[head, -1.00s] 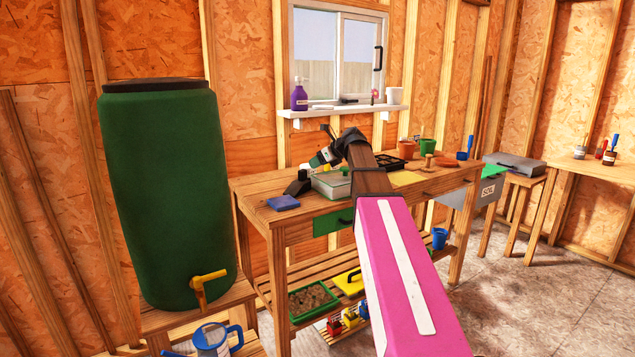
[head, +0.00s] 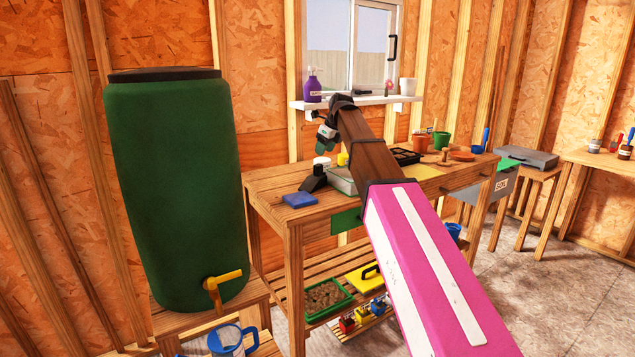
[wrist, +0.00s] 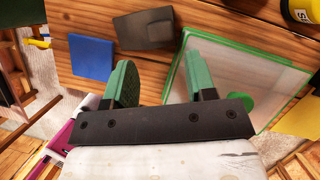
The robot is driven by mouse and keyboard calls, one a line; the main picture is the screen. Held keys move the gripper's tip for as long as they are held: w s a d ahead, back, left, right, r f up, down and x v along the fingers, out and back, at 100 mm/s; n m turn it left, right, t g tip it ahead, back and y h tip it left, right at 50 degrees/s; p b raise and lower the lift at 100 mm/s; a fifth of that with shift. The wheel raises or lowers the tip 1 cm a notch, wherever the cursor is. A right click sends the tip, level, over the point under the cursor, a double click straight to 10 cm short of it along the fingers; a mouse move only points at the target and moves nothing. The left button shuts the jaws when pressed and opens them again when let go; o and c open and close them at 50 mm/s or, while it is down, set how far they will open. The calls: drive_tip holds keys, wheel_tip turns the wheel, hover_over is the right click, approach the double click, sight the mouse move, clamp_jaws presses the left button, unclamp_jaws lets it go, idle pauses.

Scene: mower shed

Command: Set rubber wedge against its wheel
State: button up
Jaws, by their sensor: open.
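A dark wedge-shaped block, which looks like the rubber wedge (head: 313,179), lies on the wooden workbench (head: 272,213) between a blue square and a pale green-edged tray. In the wrist view the wedge (wrist: 146,28) lies beyond my fingertips, at the top middle. My gripper (head: 323,146) is above the bench, fingers pointing down. In the wrist view my gripper (wrist: 160,78) shows two green fingers, apart, with nothing between them. The wedge is not touched by them. I cannot make out the wheel in any view.
The blue square (wrist: 91,57) lies left of the wedge, and the clear tray with a green rim (wrist: 240,78) lies right. A green barrel (head: 175,190) stands left of the bench. Pots and a seed tray (head: 404,156) are farther right. Open floor (head: 560,275) lies at right.

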sight(318, 164)
drive_tip(key=x, duration=0.8)
drive_tip(key=shift+w, duration=0.1)
clamp_jaws()
